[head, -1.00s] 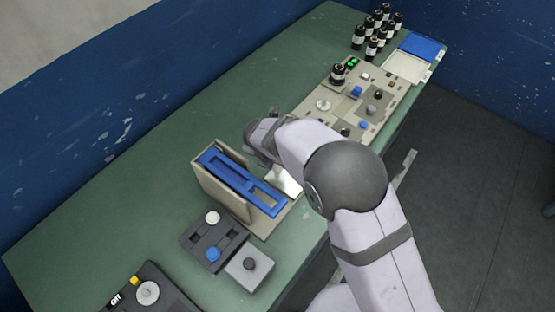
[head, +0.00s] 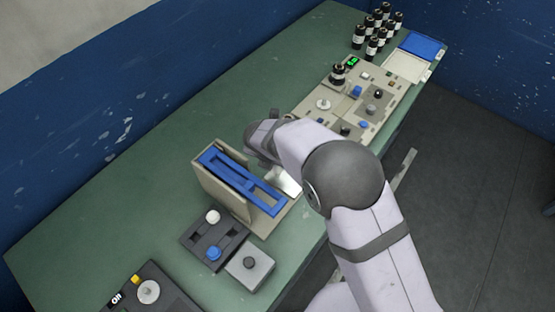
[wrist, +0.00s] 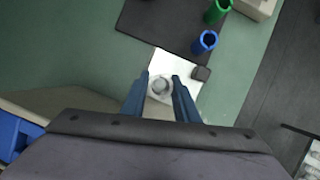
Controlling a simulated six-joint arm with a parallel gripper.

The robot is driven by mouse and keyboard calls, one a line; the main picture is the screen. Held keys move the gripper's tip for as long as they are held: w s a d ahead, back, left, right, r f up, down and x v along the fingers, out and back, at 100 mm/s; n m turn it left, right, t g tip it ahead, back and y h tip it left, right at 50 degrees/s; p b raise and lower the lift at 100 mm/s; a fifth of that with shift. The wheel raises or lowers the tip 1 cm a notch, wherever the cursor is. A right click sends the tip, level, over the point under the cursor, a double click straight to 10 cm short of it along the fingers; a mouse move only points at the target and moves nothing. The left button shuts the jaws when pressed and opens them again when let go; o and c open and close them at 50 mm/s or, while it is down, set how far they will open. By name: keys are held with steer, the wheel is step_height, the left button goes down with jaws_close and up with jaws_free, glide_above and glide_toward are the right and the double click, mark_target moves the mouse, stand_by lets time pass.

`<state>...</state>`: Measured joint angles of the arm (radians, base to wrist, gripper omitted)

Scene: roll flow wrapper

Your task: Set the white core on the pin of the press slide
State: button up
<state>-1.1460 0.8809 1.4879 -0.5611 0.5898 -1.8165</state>
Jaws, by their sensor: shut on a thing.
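My gripper (wrist: 160,97) shows in the wrist view with its two blue fingers shut on a pale round piece, which I take to be the white core (wrist: 160,86). Below it is a white plate (wrist: 168,62) with a small dark block (wrist: 201,73) at its edge. I cannot tell whether the core touches the plate. No pin shows, and I cannot tell which part is the press slide. In the head view my gripper (head: 262,150) is partly hidden by my arm, beside the beige stand with a blue frame (head: 240,180); the core is hidden there.
In the head view a dark block with knobs (head: 200,236) and a grey block (head: 248,272) lie in front. Black bottles (head: 372,38) stand at the back. The green table is clear at left.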

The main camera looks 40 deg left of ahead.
steer(key=shift+f+b, duration=0.45)
steer(key=shift+f, duration=0.6)
stand_by(0.9)
steer(key=shift+f, duration=0.35)
steer(key=shift+f, duration=0.5)
stand_by(0.5)
steer(key=o, duration=1.6)
step_height(320, 180, up, 8)
steer(key=p, duration=0.7)
